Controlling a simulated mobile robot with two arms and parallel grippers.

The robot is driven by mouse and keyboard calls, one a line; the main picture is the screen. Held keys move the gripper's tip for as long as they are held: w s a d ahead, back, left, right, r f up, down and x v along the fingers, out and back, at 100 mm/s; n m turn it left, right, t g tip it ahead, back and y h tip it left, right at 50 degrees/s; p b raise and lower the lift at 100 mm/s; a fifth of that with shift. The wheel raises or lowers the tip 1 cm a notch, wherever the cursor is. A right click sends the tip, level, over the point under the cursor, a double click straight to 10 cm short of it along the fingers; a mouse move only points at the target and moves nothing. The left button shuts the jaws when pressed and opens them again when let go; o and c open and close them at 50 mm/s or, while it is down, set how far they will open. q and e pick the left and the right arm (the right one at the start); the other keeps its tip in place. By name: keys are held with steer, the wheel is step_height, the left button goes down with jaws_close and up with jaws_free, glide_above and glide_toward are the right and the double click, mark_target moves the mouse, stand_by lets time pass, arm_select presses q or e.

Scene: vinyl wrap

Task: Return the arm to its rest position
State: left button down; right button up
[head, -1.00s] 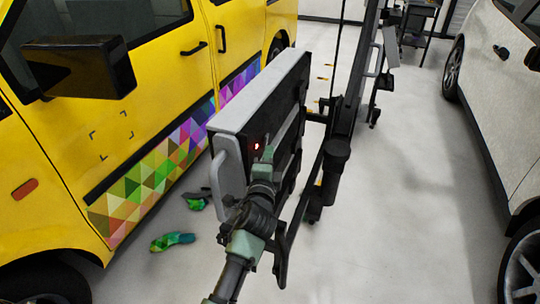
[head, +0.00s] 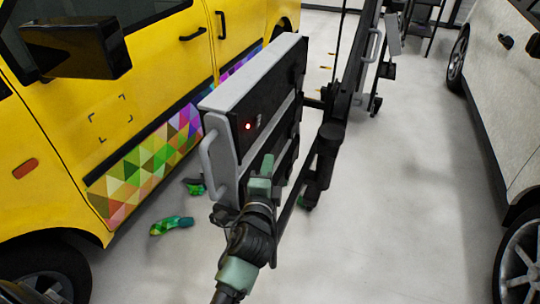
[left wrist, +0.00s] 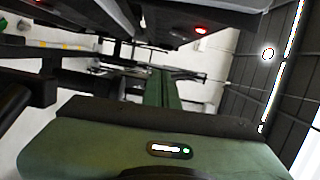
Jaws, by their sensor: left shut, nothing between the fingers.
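My left arm comes up from the bottom of the head view, and its green and black gripper (head: 266,166) points away from me. It is in front of the panel box (head: 222,146) in the picture; I cannot tell whether they touch. The gripper is shut and holds nothing. In the left wrist view, the green gripper body fills the bottom and the shut fingers (left wrist: 168,92) reach away from it. My right gripper is not in view.
The panel box has a side handle and a red light, on a black wheeled stand (head: 326,150). A yellow van (head: 60,150) with a coloured triangle wrap (head: 150,165) stands left. Wrap scraps (head: 172,226) lie on the floor.

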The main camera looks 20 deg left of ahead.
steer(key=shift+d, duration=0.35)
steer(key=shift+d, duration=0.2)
